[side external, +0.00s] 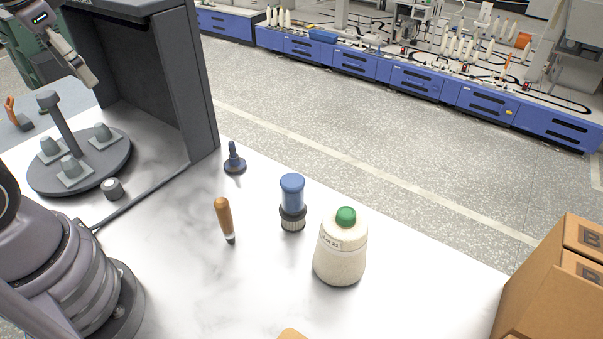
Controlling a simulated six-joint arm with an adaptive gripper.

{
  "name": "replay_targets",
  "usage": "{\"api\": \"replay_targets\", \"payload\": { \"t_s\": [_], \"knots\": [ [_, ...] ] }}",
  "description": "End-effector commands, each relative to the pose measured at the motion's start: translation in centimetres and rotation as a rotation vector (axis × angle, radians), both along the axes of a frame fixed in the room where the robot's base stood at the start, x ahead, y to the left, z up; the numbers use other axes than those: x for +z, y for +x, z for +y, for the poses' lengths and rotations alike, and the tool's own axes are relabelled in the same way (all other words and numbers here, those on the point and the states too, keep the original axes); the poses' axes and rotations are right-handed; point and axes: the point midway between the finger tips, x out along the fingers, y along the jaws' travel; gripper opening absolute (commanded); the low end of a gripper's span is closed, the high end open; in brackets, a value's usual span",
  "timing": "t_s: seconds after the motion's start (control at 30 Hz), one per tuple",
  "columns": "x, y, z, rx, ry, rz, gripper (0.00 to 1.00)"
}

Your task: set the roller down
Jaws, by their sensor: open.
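A short dark grey cylinder (112,188), which looks like the roller, sits on the white table just right of a round grey tray (44,184). The tray carries an upright post (62,124) and several light grey pads with grey knobs on them. My gripper (90,82) is at the upper left, above and behind the tray, well apart from the cylinder. It is open, with nothing seen between the fingers; the finger gap is hard to make out at this size.
A dark grey panel housing (190,90) stands behind the tray. Cardboard boxes (550,290) are at right. Table front is mostly clear.

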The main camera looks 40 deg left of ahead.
Motion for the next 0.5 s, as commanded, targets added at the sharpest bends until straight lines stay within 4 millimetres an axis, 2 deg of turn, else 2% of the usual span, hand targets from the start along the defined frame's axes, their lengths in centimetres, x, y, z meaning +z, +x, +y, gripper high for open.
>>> {"api": "replay_targets", "payload": {
  "t_s": [0.1,0.2,0.5],
  "knots": [
    [1.4,-1.8,-1.2,0.017,-0.075,-0.134,0.75],
    [2.0,-2.5,-1.9,0.023,-0.113,-0.196,0.75],
    [2.2,-2.9,-2.2,0.025,-0.132,-0.222,0.75]
  ]
}}
